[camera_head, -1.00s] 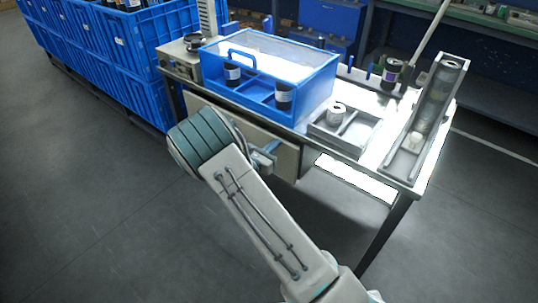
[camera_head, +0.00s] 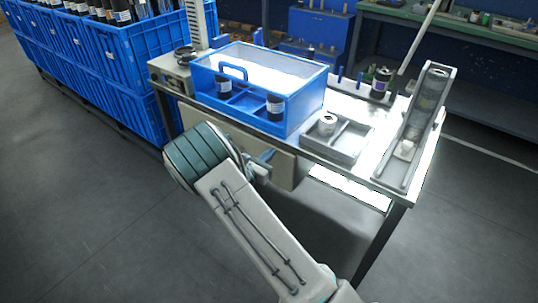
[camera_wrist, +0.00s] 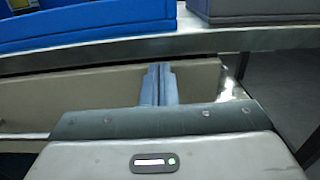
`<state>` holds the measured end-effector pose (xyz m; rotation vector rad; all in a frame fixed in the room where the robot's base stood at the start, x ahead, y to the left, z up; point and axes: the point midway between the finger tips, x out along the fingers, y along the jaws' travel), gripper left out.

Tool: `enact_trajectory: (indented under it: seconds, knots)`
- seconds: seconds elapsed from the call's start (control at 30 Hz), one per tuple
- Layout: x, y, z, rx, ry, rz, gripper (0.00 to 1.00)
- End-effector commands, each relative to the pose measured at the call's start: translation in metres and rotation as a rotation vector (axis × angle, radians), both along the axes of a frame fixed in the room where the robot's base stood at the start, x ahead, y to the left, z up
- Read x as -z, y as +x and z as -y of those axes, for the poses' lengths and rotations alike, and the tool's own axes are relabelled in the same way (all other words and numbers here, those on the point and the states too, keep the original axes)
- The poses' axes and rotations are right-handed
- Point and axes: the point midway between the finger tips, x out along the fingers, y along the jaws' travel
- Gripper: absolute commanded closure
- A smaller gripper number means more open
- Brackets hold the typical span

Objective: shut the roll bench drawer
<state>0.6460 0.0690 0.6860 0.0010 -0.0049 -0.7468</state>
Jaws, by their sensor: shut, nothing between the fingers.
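The roll bench drawer shows as a beige front panel (camera_head: 283,168) under the bench's front edge. In the wrist view the panel (camera_wrist: 100,88) runs across the picture just below the metal bench edge, with a narrow dark band between them. My gripper (camera_head: 267,156) is at the panel's right half in the head view. Its fingers (camera_wrist: 158,72) are together and empty, pointing at the panel; they look touching or very close. The drawer's inside is hidden, and I cannot tell whether a small gap is left behind the panel. My wrist hides part of the panel.
On the bench (camera_head: 352,172) stand a blue clear-topped case (camera_head: 300,112), a grey divided tray (camera_head: 345,155) and a tilted grey roll channel (camera_head: 392,172). Blue crates (camera_head: 120,68) stand at the left. The floor (camera_head: 90,230) in front is clear.

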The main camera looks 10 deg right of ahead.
Motion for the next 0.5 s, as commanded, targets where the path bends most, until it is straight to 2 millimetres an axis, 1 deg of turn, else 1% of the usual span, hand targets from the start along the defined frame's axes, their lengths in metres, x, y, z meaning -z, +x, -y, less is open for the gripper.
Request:
enact_trajectory:
  seconds: [0.03,0.17,0.3,0.4,0.5]
  knots:
    - [0.000,-0.006,-0.010,-0.006,0.001,-0.003,1.00]
    - [0.001,-0.026,-0.028,-0.001,0.001,-0.007,1.00]
    - [0.001,-0.052,-0.052,-0.004,0.001,-0.007,1.00]
    - [0.002,-0.067,-0.069,-0.009,0.002,-0.008,1.00]
    - [0.002,-0.078,-0.080,-0.010,0.001,-0.007,1.00]
